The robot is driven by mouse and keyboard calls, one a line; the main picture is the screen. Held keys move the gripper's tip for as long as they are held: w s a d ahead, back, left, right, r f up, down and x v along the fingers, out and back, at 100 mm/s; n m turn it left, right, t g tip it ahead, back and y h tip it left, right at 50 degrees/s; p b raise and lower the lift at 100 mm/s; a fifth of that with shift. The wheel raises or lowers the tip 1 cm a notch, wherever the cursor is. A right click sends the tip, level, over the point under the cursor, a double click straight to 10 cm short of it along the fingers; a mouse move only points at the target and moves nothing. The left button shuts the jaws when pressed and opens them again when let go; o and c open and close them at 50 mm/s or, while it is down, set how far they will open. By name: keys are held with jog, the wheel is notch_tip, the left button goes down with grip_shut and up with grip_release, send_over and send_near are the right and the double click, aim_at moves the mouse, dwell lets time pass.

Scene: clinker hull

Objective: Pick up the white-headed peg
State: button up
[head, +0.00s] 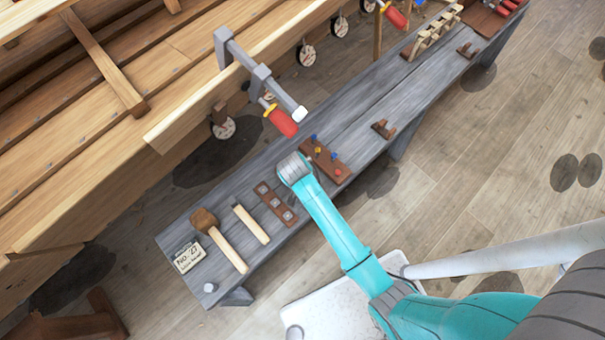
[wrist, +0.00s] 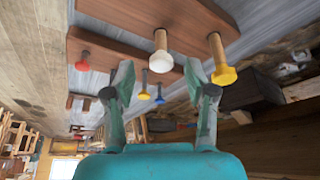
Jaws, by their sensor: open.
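The white-headed peg (wrist: 160,62) has a pale shaft and stands out from a brown board (wrist: 168,14) in the wrist view. My gripper (wrist: 160,66) is open, with one finger on each side of the white head in the picture; I see no clear contact. A yellow-headed peg (wrist: 222,74) is just right of the right finger, and a red-headed peg (wrist: 82,64) is to the left. Smaller blue (wrist: 160,99) and yellow (wrist: 144,95) heads show beyond. In the head view the peg board (head: 328,160) is beside my wrist; the white head and my fingers are hidden there.
The grey bench (head: 225,196) holds a mallet (head: 232,251), a wooden-handled tool (head: 251,224), a brown strip with grey squares (head: 272,200) and a label card (head: 187,258). A clamp with a red handle (head: 283,122) juts from the wooden hull (head: 200,45) near the peg board.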

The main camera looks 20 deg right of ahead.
jog(key=x, duration=0.3)
jog(key=shift+f, duration=0.1)
jog(key=shift+a, duration=0.1)
jog(key=c, duration=0.9)
jog(key=shift+o, duration=0.2)
